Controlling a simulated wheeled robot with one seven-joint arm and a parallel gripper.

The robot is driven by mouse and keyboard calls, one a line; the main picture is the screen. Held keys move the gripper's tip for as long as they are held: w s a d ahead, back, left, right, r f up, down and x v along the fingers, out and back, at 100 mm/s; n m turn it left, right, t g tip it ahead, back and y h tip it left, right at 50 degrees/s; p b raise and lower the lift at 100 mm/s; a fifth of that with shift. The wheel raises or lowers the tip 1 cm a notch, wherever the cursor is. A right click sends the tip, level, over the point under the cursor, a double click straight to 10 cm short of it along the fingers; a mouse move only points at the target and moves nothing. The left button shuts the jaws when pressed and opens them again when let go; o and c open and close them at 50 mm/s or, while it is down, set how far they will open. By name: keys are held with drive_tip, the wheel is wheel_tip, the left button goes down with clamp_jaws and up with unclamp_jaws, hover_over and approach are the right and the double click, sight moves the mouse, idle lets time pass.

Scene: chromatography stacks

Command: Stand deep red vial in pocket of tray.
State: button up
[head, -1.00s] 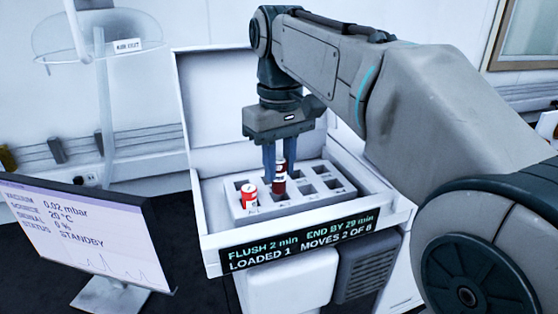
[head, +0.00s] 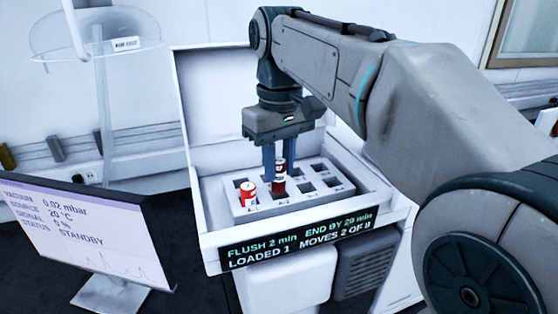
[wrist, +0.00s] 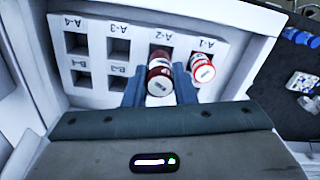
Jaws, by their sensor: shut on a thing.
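The deep red vial (head: 279,187) has a white-topped cap and stands about upright between the fingers of my gripper (head: 281,170), which is shut on it. In the wrist view the vial (wrist: 159,72) is at the A-2 column of the white tray (wrist: 100,98), with a blue finger on each side. Its lower end is hidden, so I cannot tell how deep it sits in a pocket. The tray (head: 262,209) has two rows of square pockets. A brighter red vial (head: 248,192) stands in the A-1 column, also visible in the wrist view (wrist: 202,70).
The tray sits inside a white open-lidded housing (head: 205,215) with raised walls and a display strip (head: 300,240) in front. Pockets in the A-3 and A-4 columns are empty. A monitor (head: 85,235) stands at left. Small items (wrist: 303,82) lie right of the housing.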

drive_tip(key=shift+f+b, duration=0.75)
drive_tip(key=shift+f, duration=0.4)
drive_tip(key=shift+f, duration=0.1)
drive_tip(key=shift+f+b, duration=0.35)
drive_tip(key=shift+f, duration=0.2)
drive_tip(key=o, duration=1.5)
drive_tip(key=shift+c, duration=0.2)
drive_tip(key=shift+r, duration=0.1)
wheel_tip(320, 180, up, 7)
drive_tip(key=p, duration=0.6)
drive_tip(key=shift+p, duration=0.4)
